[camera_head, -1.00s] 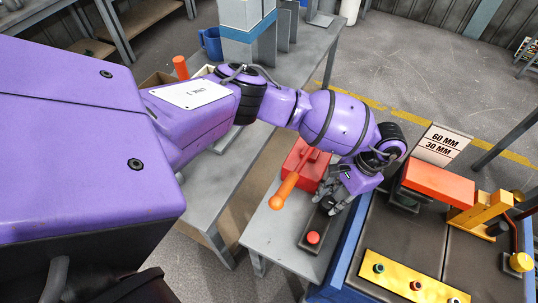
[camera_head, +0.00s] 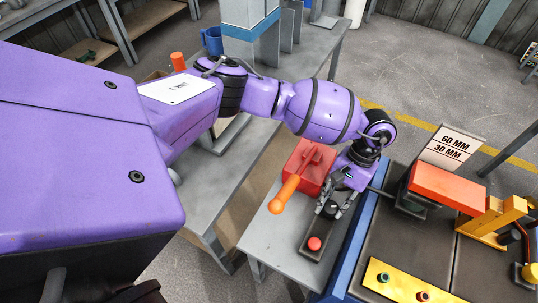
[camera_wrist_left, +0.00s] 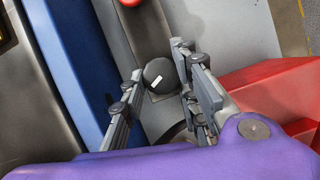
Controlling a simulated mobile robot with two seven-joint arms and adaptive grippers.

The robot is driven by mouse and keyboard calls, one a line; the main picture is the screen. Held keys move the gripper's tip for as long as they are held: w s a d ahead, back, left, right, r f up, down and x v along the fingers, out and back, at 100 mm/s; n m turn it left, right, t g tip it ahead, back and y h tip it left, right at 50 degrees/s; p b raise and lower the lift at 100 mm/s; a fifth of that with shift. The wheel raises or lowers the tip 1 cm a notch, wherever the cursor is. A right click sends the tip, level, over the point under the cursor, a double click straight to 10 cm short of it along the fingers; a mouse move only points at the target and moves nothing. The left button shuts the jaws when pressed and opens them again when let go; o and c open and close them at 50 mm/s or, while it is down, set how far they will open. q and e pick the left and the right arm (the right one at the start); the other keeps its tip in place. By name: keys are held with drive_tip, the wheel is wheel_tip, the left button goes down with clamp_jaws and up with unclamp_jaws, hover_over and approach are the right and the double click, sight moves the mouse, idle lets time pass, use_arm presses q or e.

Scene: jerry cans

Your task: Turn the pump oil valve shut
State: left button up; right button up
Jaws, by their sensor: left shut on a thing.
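The pump is a red box (camera_head: 318,160) on a grey bench, with a lever ending in an orange grip (camera_head: 284,194). Beside it lies a dark plate with a red button (camera_head: 314,243) at its near end. The oil valve, a round black knob with a white mark (camera_wrist_left: 160,74), shows between my left fingers in the wrist view. My left gripper (camera_head: 332,207) points down at the plate and is shut on this knob, one finger on each side. In the head view the fingers partly hide the knob. My right gripper is not in view.
A blue-edged machine (camera_head: 357,240) stands close to the right of the gripper, with an orange block (camera_head: 441,188), a 60 MM / 30 MM sign (camera_head: 452,147) and a yellow button panel (camera_head: 384,284). The pump's lever reaches close to my gripper's left side.

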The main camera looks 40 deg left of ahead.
use_arm(q)
drive_tip(key=shift+d+r+n+h, duration=0.1)
drive_tip(key=shift+d+n+h, duration=0.2)
drive_tip(key=shift+n+h, duration=0.5)
drive_tip(key=n, duration=0.2)
drive_tip(key=n+t+h, duration=0.1)
drive_tip(key=n, duration=0.1)
drive_tip(key=shift+w+a+r+n, duration=0.1)
drive_tip(key=shift+a+n, duration=0.05)
drive_tip(key=shift+n, duration=0.25)
drive_tip(key=n, duration=0.2)
drive_tip(key=n+t+h, duration=0.1)
drive_tip(key=n, duration=0.1)
drive_tip(key=shift+w+a+r+n, duration=0.1)
drive_tip(key=shift+a+r+n, duration=0.1)
drive_tip(key=shift+n, duration=0.1)
drive_tip(key=shift+w+n+t+h+p, duration=0.1)
drive_tip(key=shift+n+t+h+p, duration=0.25)
drive_tip(key=shift+n, duration=0.15)
drive_tip(key=shift+a, duration=0.1)
drive_tip(key=shift+f, duration=0.1)
drive_tip(key=o, duration=1)
drive_tip(key=shift+c, duration=0.2)
drive_tip(key=shift+a+f, duration=0.1)
